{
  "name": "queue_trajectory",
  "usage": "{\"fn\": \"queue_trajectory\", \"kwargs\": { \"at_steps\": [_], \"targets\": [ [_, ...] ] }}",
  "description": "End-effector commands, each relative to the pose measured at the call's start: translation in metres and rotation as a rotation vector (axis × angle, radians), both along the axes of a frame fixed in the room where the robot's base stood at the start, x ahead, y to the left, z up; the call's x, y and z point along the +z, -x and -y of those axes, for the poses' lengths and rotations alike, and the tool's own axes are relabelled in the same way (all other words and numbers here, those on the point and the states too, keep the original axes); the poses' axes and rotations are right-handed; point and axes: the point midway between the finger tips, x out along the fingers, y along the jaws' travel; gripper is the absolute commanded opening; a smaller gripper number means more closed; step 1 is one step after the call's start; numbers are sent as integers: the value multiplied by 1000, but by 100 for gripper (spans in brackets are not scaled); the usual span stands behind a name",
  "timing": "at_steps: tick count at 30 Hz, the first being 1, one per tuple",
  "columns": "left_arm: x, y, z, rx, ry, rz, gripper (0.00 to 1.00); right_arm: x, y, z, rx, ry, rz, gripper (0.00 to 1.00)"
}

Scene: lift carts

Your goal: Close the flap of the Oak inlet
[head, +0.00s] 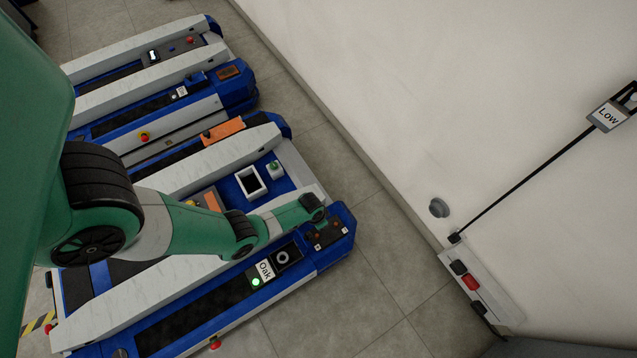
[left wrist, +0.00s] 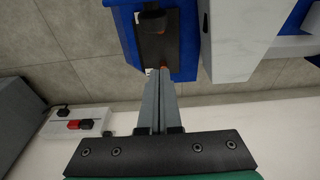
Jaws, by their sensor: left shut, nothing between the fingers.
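The white Oak label (head: 265,270) is on the blue top of the nearest cart, beside a lit green light (head: 256,282). Next to it is the Oak inlet (head: 283,257), a dark square with a pale ring showing in it. I cannot make out its flap as a separate part. My left gripper (left wrist: 162,72) is shut and empty. In the left wrist view its tips are over a dark panel (left wrist: 158,45) on the cart's blue end; this panel also shows in the head view (head: 328,234), right of the inlet. My right gripper is not in view.
More blue and white carts (head: 150,75) stand side by side behind. A white wall (head: 430,110) runs along the right, with a black rod, a "Low" sign (head: 608,115) and a box with red and black parts (head: 470,282). The grey floor (head: 375,260) between cart and wall is clear.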

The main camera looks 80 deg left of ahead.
Motion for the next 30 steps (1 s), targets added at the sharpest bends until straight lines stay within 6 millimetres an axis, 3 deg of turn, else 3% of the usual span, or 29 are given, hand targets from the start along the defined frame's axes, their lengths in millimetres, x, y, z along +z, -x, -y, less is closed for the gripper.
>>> {"fn": "queue_trajectory", "kwargs": {
  "at_steps": [1, 6, 9, 13, 30],
  "targets": [
    [-22, -3, -1, 0, 0, 1, 0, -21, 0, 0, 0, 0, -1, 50],
    [-59, -8, -3, 0, 0, 0, 0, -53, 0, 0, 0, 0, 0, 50],
    [-40, 12, 4, 1, 0, -1, 0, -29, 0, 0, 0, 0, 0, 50],
    [-39, 26, 9, 1, 0, 0, 0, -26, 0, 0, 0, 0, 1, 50],
    [-38, 30, 13, -8, -13, 37, 0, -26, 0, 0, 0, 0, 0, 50]
  ]
}}
